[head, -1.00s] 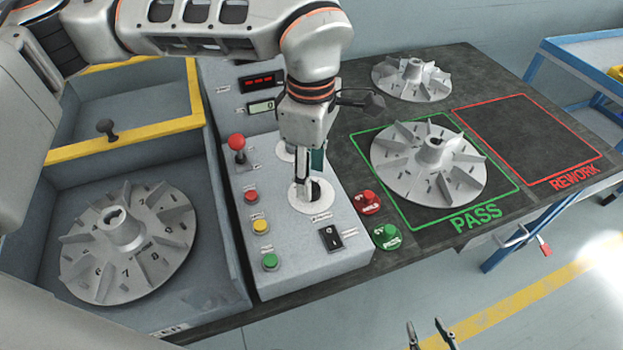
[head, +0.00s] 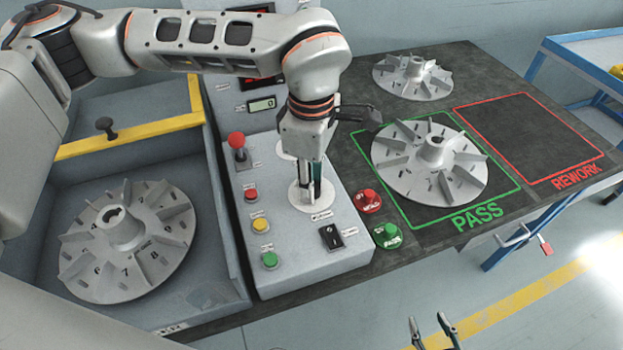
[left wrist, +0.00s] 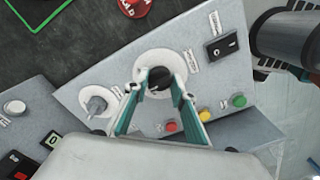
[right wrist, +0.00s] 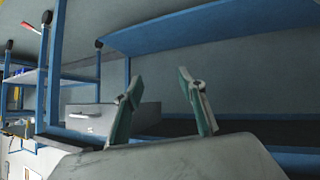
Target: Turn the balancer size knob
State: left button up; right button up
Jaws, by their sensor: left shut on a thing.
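The balancer panel (head: 285,262) carries a black knob on a round white dial (head: 301,205). In the left wrist view the black knob (left wrist: 159,80) sits between the fingertips of my left gripper (left wrist: 157,84), which is shut on it. In the head view this left gripper (head: 309,196) points down onto the dial and hides the knob. A grey knob (left wrist: 97,104) on another white dial lies to the left in the left wrist view. The knob labels are too small to read. My right gripper (right wrist: 162,86) is open and empty, away from the panel; its fingertips show at the bottom of the head view (head: 431,325).
A red-topped lever (head: 237,142), coloured buttons (head: 260,225) and a black switch (head: 331,237) surround the dial. Red (head: 368,200) and green (head: 388,235) buttons stand right of the panel. Finned impellers sit in the balancer (head: 128,240), on the PASS square (head: 430,165) and behind it (head: 412,77).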

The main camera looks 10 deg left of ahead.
pick_arm(q)
jog(key=shift+n, duration=0.3)
jog(key=n+p, duration=0.1)
jog(key=n, duration=0.1)
jog(key=shift+r+n, duration=0.1)
jog(key=shift+n, duration=0.3)
jog(key=shift+n+p, duration=0.4)
jog(key=shift+n, duration=1.8)
jog(key=o, duration=1.1)
notch_tip(320, 180, up, 12)
jog(key=shift+f, duration=0.1)
jog(key=shift+s, duration=0.1)
